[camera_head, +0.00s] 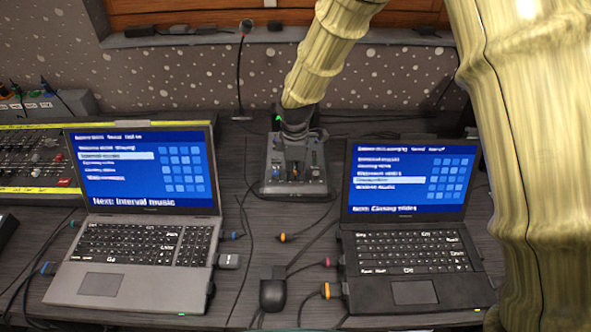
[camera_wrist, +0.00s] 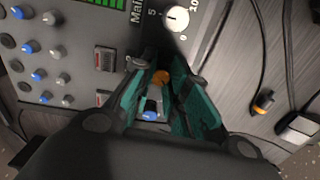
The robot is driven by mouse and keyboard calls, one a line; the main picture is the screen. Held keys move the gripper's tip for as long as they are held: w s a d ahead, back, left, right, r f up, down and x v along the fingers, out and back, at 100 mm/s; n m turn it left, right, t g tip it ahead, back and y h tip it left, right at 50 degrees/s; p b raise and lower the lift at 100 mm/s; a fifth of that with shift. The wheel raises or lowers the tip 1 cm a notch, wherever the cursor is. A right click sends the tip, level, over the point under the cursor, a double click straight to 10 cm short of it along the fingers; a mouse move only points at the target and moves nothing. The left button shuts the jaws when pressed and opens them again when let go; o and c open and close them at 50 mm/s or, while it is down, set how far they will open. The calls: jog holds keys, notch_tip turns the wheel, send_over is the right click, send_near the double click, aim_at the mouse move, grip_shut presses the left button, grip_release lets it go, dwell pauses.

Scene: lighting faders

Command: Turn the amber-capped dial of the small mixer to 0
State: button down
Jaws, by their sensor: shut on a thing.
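The small mixer (camera_head: 291,184) stands at the back of the desk between two laptops, with my gripper (camera_head: 295,132) reaching down onto it. In the wrist view, the mixer's grey panel (camera_wrist: 85,70) fills the upper left. My gripper's teal fingers (camera_wrist: 164,74) are closed around the amber-capped dial (camera_wrist: 160,77), whose cap shows between the tips. Its pointer and scale are not readable. A blue-capped knob (camera_wrist: 150,115) shows between the fingers, nearer the palm.
A left laptop (camera_head: 145,240) and a right laptop (camera_head: 410,240) flank the mixer. A gooseneck microphone (camera_head: 240,75) stands behind it. A black mouse-like object (camera_head: 273,295) and loose cables lie in front. A larger console (camera_head: 35,160) is at the far left.

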aim_at(295, 175)
jog(key=shift+r+n+p, duration=0.1)
jog(key=shift+n+p, duration=0.3)
jog(key=shift+p, duration=0.35)
jog(key=c, duration=1.3)
grip_release()
jog(key=shift+c, duration=0.2)
notch_tip(295, 175, up, 12)
jog(key=shift+s, duration=0.3)
